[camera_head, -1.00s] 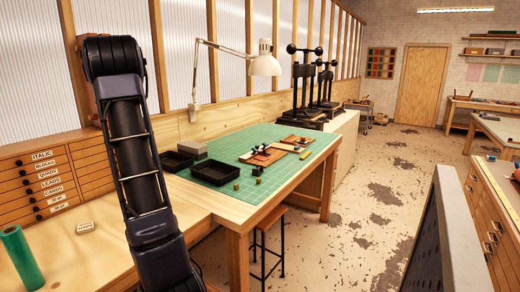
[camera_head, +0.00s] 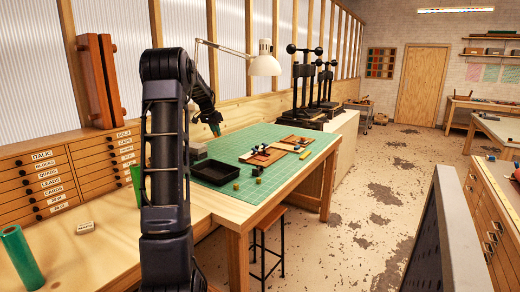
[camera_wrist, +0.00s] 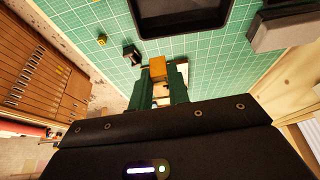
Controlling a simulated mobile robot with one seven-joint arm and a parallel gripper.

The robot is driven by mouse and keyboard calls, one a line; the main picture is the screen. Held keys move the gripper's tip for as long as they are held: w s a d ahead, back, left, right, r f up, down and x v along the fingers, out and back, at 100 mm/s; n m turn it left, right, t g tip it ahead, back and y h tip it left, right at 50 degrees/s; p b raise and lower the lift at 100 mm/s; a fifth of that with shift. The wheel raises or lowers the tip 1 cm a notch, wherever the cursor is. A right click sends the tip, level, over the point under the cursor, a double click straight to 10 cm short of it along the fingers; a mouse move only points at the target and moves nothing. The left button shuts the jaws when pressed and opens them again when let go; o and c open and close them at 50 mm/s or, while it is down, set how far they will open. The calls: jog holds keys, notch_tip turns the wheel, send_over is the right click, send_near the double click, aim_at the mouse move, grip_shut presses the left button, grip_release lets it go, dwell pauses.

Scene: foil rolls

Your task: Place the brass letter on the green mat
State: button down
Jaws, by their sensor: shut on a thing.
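My gripper (camera_head: 216,130) hangs over the back left part of the green mat (camera_head: 283,166) in the head view. In the wrist view my gripper (camera_wrist: 160,82) has its green fingers shut on a brass-yellow block, the brass letter (camera_wrist: 158,69). The letter sticks out past the fingertips, with the green mat (camera_wrist: 205,58) behind it. I cannot tell whether it touches the mat. The letter is too small to make out in the head view.
A black tray (camera_head: 207,172) lies on the mat, near the letter in the wrist view. A dark block (camera_wrist: 132,55) and a small yellow block (camera_wrist: 101,40) are close by. A grey block (camera_wrist: 283,27) lies right. Wooden boards (camera_head: 265,156) lie farther along.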

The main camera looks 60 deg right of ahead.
jog(key=s+d, duration=1)
jog(key=s, duration=0.1)
notch_tip(320, 180, down, 25)
jog(key=shift+f, duration=0.1)
jog(key=shift+f, duration=0.1)
jog(key=c, duration=1.3)
grip_release()
jog(key=shift+c, duration=0.2)
